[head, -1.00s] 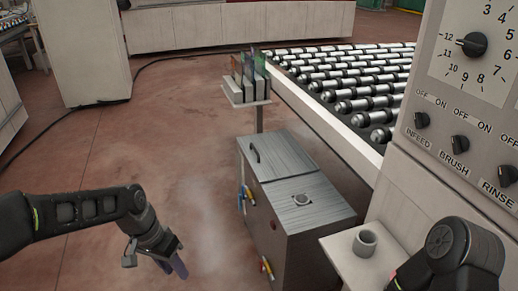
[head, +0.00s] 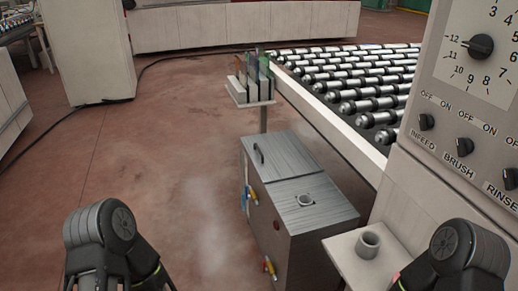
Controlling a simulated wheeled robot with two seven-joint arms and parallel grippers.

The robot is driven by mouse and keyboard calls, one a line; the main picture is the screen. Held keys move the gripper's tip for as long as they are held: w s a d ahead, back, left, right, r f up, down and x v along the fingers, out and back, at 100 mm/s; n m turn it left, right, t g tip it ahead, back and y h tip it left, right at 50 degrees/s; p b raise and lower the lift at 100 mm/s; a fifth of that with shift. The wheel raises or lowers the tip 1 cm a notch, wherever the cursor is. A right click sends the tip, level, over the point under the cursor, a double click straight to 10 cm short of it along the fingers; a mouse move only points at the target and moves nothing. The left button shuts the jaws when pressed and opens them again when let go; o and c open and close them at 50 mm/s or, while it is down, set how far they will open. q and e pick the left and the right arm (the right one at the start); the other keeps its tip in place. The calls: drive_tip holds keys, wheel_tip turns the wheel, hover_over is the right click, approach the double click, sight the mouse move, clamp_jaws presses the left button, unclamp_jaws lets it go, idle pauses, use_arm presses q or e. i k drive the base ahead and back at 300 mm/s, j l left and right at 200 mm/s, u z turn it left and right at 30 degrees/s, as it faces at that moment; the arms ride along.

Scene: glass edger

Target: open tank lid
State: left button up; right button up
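The metal tank (head: 311,253) stands in the middle of the view, below the roller conveyor. Its top has two parts. The rear part is a flat lid (head: 282,157) with a dark bar handle (head: 259,152) near its left edge, and it lies shut. The front part is a flat panel (head: 318,214) with a round fitting in it. My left arm shows at the lower left, apart from the tank, and its gripper is out of the picture. My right arm shows at the lower right, and its gripper is also out of view.
A small shelf with a grey cup (head: 367,244) stands right of the tank. The control panel (head: 470,130) with knobs rises at the right. The roller conveyor (head: 350,90) and a rack of glass pieces (head: 251,85) are behind. Open floor (head: 160,170) lies left of the tank.

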sight(278, 155)
drive_tip(key=z, duration=0.4)
drive_tip(key=j+z, duration=0.15)
drive_tip(key=z, duration=0.2)
drive_tip(key=i+j+z, duration=0.1)
drive_tip(key=z, duration=0.3)
drive_tip(key=j+z, duration=0.25)
drive_tip(key=j, duration=0.35)
drive_tip(key=j+z, duration=0.3)
drive_tip(key=j, duration=0.3)
drive_tip(key=j+z, duration=0.25)
drive_tip(key=j, duration=0.3)
drive_tip(key=k+j+z, duration=0.15)
drive_tip(key=j+z, duration=0.15)
drive_tip(key=j, duration=0.25)
drive_tip(key=k+j, duration=0.1)
drive_tip(key=j, duration=0.7)
drive_tip(key=k+j, duration=0.15)
drive_tip(key=j, duration=0.2)
drive_tip(key=k+j, duration=0.1)
drive_tip(key=j, duration=0.3)
